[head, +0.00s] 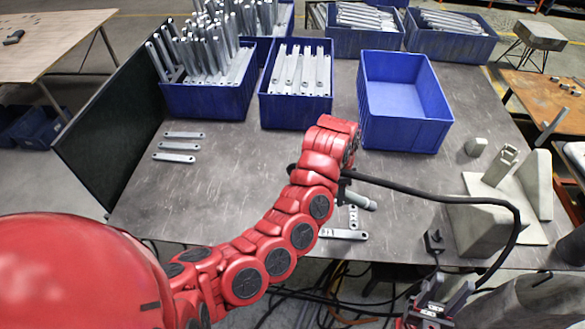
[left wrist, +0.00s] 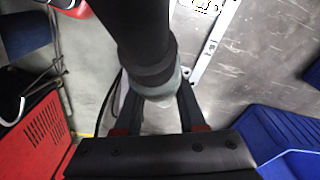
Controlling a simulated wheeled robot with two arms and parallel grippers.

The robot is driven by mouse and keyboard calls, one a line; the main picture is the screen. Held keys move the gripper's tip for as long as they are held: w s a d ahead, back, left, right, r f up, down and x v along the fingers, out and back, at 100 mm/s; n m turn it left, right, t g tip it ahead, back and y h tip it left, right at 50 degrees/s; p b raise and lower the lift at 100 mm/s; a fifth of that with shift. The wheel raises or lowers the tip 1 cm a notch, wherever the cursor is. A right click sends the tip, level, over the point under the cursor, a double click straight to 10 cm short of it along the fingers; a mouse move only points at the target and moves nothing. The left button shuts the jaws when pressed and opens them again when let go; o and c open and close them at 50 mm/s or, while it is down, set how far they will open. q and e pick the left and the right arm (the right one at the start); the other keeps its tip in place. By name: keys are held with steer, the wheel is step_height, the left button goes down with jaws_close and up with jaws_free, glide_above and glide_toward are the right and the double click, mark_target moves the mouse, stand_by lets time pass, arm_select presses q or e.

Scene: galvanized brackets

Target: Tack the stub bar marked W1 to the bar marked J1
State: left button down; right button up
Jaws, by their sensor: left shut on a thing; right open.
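My left gripper (head: 347,180) is shut on a welding torch, whose grey nozzle (head: 360,201) and black cable show in the head view. The torch's dark handle (left wrist: 148,40) fills the upper middle of the left wrist view. A short galvanized bar (head: 353,217) lies on the table beside the nozzle. A longer bar (head: 344,235) lies just below it near the table's front edge; the two look close together at an angle. A bar also shows in the left wrist view (left wrist: 211,47). The W1 and J1 marks are not readable. My right gripper (head: 430,314) is open and empty at the bottom right.
Three loose bars (head: 179,146) lie at the left of the table. Blue bins of bars (head: 297,113) and an empty blue bin (head: 404,134) stand behind. Grey fixture blocks (head: 497,166) stand at right, with the black cable (head: 440,196) looping before them. The middle left is clear.

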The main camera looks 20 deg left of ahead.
arm_select(q)
steer(key=shift+w+d+r+m+g+y+p, duration=0.2)
steer(key=shift+w+m+p, duration=0.1)
steer(key=shift+m, duration=0.2)
steer(key=shift+w+d+r+m+g+y+p, duration=0.1)
steer(key=shift+w+m+y+p, duration=0.15)
steer(key=shift+m, duration=0.25)
steer(key=shift+w+f+m+p, duration=0.1)
steer(key=shift+w+m+p, duration=0.3)
steer(key=shift+m, duration=0.1)
steer(key=shift+w+f+m+y, duration=0.1)
steer(key=shift+f+m+y, duration=0.15)
steer(key=shift+m, duration=0.15)
steer(key=s+a+r+m+y+p, duration=0.15)
steer(key=a+m+y+p, duration=0.35)
steer(key=a+p, duration=0.65)
steer(key=shift+n+y, duration=0.3)
steer(key=shift+n, duration=0.1)
steer(key=b+x, duration=0.5)
steer(key=b, duration=0.2)
steer(key=shift+w+f, duration=0.2)
steer(key=shift+f, duration=0.05)
steer(key=shift+f+b, duration=0.25)
steer(key=shift+b, duration=0.1)
